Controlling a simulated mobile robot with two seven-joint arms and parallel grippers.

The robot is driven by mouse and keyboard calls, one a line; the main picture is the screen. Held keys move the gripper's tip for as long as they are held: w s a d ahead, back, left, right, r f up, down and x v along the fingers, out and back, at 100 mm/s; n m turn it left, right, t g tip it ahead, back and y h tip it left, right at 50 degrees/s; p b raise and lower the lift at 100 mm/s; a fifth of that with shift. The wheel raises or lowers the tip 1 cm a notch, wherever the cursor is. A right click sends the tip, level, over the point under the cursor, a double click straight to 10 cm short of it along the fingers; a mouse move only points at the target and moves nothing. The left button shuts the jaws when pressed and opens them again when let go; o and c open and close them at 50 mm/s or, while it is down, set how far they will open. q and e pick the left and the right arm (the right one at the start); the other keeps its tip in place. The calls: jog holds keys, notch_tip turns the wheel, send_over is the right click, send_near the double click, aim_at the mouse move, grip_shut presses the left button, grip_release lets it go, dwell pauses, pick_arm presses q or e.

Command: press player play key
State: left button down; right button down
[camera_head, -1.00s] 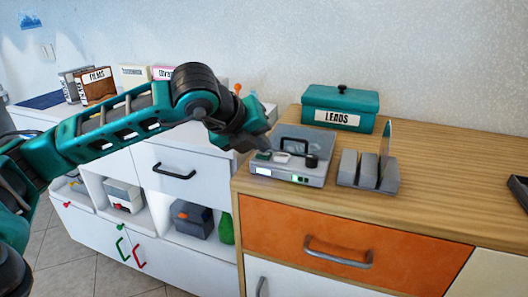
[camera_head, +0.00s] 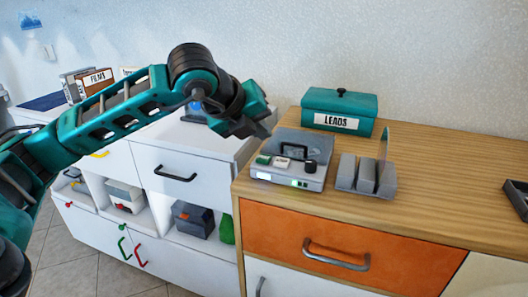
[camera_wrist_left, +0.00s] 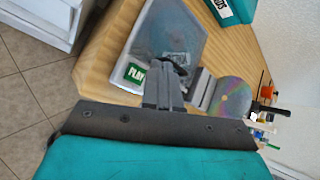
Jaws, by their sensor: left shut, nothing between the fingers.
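The grey player (camera_head: 318,148) stands on the wooden cabinet top. Its green play key (camera_head: 264,159) is at the left of its upper front, beside a white key (camera_head: 282,162) and a black knob (camera_head: 310,166). Green lights show on its front. My left gripper (camera_head: 266,131) is shut and empty, above and behind the play key, apart from it in the head view. In the left wrist view the key labelled PLAY (camera_wrist_left: 135,73) lies just left of the shut fingers, which hide part of the player (camera_wrist_left: 165,35). My right gripper is out of view.
A grey slotted rack (camera_head: 366,174) holding an upright disc (camera_head: 384,147) stands right of the player. A teal LEADS box (camera_head: 340,108) is behind. A dark tray (camera_head: 517,195) sits at the far right. The wooden top between rack and tray is clear.

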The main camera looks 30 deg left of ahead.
pick_arm(q)
notch_tip(320, 180, up, 3)
jog(key=shift+f+p, duration=0.2)
jog(key=shift+p, duration=0.45)
dwell(0.3)
